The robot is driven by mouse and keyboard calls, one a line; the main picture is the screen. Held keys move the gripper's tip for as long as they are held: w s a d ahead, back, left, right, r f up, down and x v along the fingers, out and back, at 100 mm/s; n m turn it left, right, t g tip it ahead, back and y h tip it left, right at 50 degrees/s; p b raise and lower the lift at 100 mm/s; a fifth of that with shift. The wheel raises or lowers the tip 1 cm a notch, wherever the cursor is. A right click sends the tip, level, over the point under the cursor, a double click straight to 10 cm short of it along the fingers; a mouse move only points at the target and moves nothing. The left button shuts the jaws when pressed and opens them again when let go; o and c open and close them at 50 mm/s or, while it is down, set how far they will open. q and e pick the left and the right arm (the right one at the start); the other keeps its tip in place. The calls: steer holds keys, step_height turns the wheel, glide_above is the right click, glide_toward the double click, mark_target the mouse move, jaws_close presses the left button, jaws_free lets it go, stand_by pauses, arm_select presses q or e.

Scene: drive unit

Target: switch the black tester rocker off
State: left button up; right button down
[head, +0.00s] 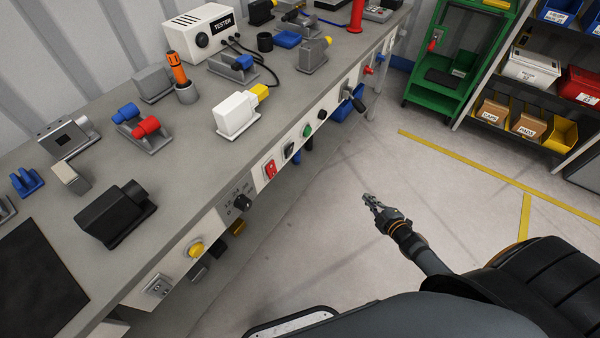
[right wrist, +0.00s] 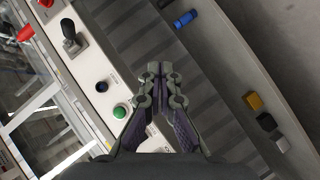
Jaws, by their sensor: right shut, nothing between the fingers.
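A black rocker (head: 289,150) sits on the front panel of the workbench, between a red rocker (head: 269,170) and a green button (head: 307,130). It is too small in the head view to tell which way it is tipped. I cannot make it out in the right wrist view. My right gripper (head: 370,200) is shut and empty, over the floor to the right of the bench front and apart from the panel. Its closed fingertips (right wrist: 153,72) also show in the right wrist view, to the right of the green button (right wrist: 119,111). My left gripper is not in view.
The panel also carries a dark knob (head: 242,202), a yellow button (head: 195,248) and a black lever (head: 355,101). A white tester box (head: 200,32) and several fixtures stand on the bench (head: 185,190). A green cabinet (head: 460,60) stands beyond. The floor around my right gripper is clear.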

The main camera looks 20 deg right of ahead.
arm_select(q)
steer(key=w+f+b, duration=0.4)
steer(key=b, duration=0.1)
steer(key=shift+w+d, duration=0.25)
arm_select(e)
steer(key=w+a+r+n+t+y, duration=0.1)
steer(key=w+a+r+n+y, duration=0.1)
steer(key=a+r+n+y, duration=0.9)
step_height(320, 180, up, 4)
steer(key=shift+w+a+f+n, duration=0.1)
steer(key=shift+w+a+n, duration=0.05)
steer(key=shift+a+n, duration=0.75)
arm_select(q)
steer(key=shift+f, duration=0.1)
arm_select(e)
steer(key=shift+d, duration=0.1)
steer(key=b, duration=0.1)
glide_toward(291, 148)
steer(key=x, duration=0.5)
steer(key=shift+w, duration=0.3)
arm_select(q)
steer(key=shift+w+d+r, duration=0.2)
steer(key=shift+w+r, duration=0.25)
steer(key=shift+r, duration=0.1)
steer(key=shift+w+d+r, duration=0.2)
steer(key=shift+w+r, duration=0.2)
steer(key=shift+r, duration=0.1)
arm_select(e)
steer(key=shift+w+a, duration=0.5)
steer(key=shift+a, duration=0.1)
